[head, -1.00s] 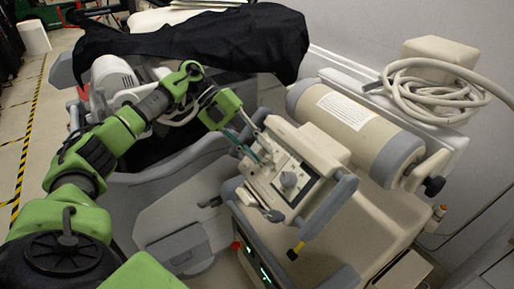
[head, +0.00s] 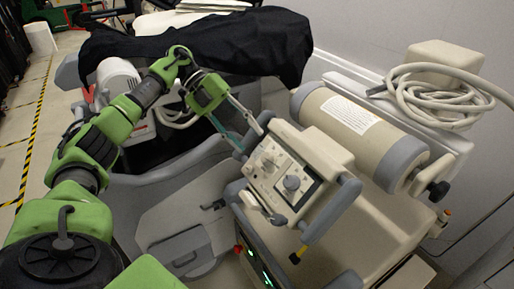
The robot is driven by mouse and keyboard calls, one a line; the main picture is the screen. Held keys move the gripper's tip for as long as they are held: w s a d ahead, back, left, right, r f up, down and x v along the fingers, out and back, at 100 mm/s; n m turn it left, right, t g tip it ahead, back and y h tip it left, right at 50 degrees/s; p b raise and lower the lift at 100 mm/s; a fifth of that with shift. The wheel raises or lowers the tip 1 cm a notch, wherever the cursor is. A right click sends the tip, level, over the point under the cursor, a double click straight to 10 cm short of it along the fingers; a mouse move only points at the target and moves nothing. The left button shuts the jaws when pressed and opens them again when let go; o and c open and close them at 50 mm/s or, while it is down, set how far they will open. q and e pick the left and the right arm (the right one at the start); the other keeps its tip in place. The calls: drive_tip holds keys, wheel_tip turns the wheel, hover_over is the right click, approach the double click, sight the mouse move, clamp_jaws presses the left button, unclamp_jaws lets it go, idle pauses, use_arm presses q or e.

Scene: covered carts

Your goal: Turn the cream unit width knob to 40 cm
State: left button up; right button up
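The cream unit (head: 318,151) is a tilted box with grey handles on the covered cart. Its sloping panel carries a round grey knob (head: 291,183), and smaller controls lie to the knob's upper left. The knob's scale and setting are too small to read. My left gripper (head: 250,141) is at the panel's upper left edge, with its two long fingers spread apart and nothing between them. The fingertips are apart from the grey knob, up and to its left. Whether they touch the unit's edge I cannot tell. My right gripper is out of view.
A cream cylinder (head: 345,125) with a white label lies behind the unit. A coiled cream hose (head: 435,88) rests at the back right. A black cloth (head: 215,42) drapes over equipment behind my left arm. A yellow-tipped lever (head: 298,255) sticks out below the panel.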

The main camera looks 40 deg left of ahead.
use_arm(q)
drive_tip(key=v, duration=0.5)
drive_tip(key=shift+a+r, duration=0.25)
drive_tip(key=shift+a, duration=0.05)
